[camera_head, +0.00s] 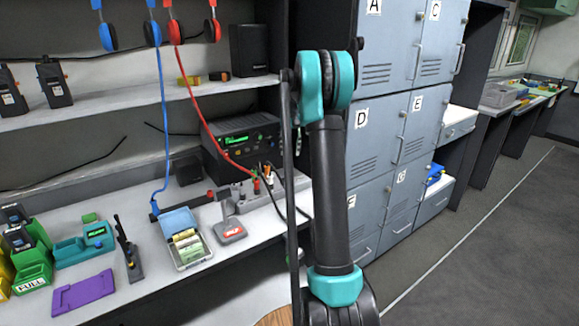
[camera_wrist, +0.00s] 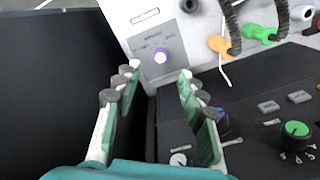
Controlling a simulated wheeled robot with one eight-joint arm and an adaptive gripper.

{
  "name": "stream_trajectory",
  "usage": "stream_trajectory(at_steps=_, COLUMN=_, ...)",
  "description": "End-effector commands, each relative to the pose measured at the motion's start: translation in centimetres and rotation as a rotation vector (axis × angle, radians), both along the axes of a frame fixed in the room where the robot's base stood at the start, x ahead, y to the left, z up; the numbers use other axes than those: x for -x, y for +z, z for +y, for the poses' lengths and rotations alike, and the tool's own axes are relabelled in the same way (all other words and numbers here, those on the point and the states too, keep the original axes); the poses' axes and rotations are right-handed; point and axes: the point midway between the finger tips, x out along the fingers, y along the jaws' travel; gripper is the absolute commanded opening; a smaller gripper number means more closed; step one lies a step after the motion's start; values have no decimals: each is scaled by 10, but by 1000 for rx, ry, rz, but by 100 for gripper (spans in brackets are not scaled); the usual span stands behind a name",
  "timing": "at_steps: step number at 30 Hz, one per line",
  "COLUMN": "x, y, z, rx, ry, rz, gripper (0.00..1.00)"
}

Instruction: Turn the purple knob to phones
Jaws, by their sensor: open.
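Nothing is between the fingers, and I see no contact with the knob. In the head view my arm crosses the middle, and I cannot make out the gripper or the knob.
Orange (camera_wrist: 221,45) and green (camera_wrist: 258,33) plugs with dark cables are right of the knob. A black unit with a green knob (camera_wrist: 296,130) is below right. In the head view, a black radio (camera_head: 240,140) and grey lockers (camera_head: 385,120) flank my arm.

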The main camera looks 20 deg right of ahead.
Motion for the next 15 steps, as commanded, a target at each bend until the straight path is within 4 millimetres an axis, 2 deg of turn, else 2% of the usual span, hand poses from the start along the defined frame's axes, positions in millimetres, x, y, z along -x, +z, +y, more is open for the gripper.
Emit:
stream_trajectory(at_steps=3, x=0, y=-25, z=1, rx=0, ry=0, rz=0, gripper=41)
stream_trajectory(at_steps=7, x=0, y=-47, z=2, rx=0, ry=0, rz=0, gripper=41)
stream_trajectory(at_steps=15, x=0, y=-74, z=2, rx=0, ry=0, rz=0, gripper=41)
